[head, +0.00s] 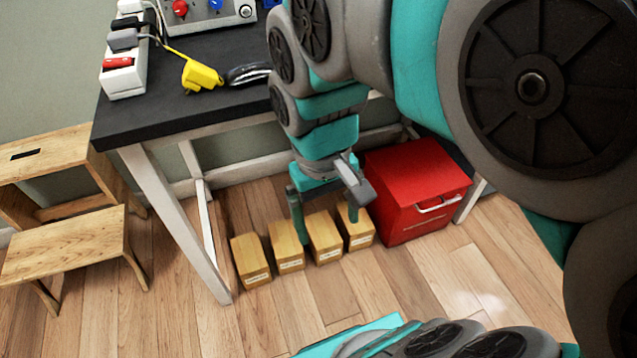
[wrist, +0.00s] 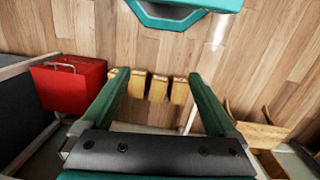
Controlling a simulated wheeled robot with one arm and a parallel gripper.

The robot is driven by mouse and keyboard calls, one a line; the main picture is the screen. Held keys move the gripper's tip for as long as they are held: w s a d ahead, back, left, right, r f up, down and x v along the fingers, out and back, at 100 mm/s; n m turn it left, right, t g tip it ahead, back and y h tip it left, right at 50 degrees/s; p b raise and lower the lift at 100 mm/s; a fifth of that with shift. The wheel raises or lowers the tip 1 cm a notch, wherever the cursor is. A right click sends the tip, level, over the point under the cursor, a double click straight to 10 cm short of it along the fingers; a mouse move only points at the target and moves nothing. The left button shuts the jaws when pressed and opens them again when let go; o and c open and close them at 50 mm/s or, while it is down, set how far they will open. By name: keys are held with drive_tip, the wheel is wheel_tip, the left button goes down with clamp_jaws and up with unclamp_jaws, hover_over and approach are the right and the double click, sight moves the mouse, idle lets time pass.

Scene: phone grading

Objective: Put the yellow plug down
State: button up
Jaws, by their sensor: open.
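The yellow plug (head: 201,76) lies on the black tabletop (head: 180,112) in the head view, with its yellow cable running back toward the white power strip (head: 124,76). My gripper (head: 325,212) is away from the plug, in front of the table and above the row of wooden boxes. In the wrist view my gripper (wrist: 158,88) has its two green fingers spread wide apart with nothing between them. The plug does not show in the wrist view.
Several small wooden boxes (head: 288,246) stand on the floor. A red cabinet (head: 412,183) is to their right. A wooden step stool (head: 64,242) is at left. A dark cable coil (head: 249,73) lies beside the plug. The front floor is mostly clear.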

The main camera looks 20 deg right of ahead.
drive_tip(key=s+f+g, duration=0.1)
drive_tip(key=s+f, duration=0.4)
drive_tip(key=s, duration=0.1)
drive_tip(key=shift+s+d+f+y, duration=0.3)
drive_tip(key=shift+s+d+f, duration=0.05)
drive_tip(key=shift+s, duration=0.05)
